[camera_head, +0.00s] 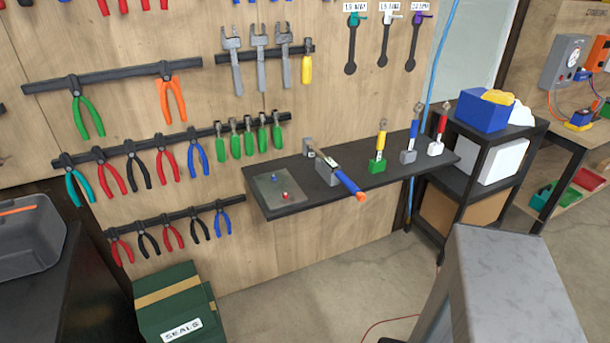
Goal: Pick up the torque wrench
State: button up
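A long tool that looks like the torque wrench (347,181) lies on a dark wall shelf (300,204). It has a grey shaft, a blue handle and an orange end. Its grey end is toward the wall, by a small grey block (328,168). Its handle points toward the front and right, and the orange end reaches the shelf's front edge. My gripper is not in view.
Small stands hold upright yellow (381,138), blue (412,135) and red-handled (440,127) tools to the wrench's right. A metal plate (265,193) lies left on the shelf. Pliers hang on the wall.

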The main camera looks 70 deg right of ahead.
aim_at(353, 189)
jog(key=u, duration=0.7)
jog(key=k, duration=0.55)
jog(key=u, duration=0.8)
jog(key=k, duration=0.9)
jog(key=z, duration=0.9)
jog(key=k, duration=0.65)
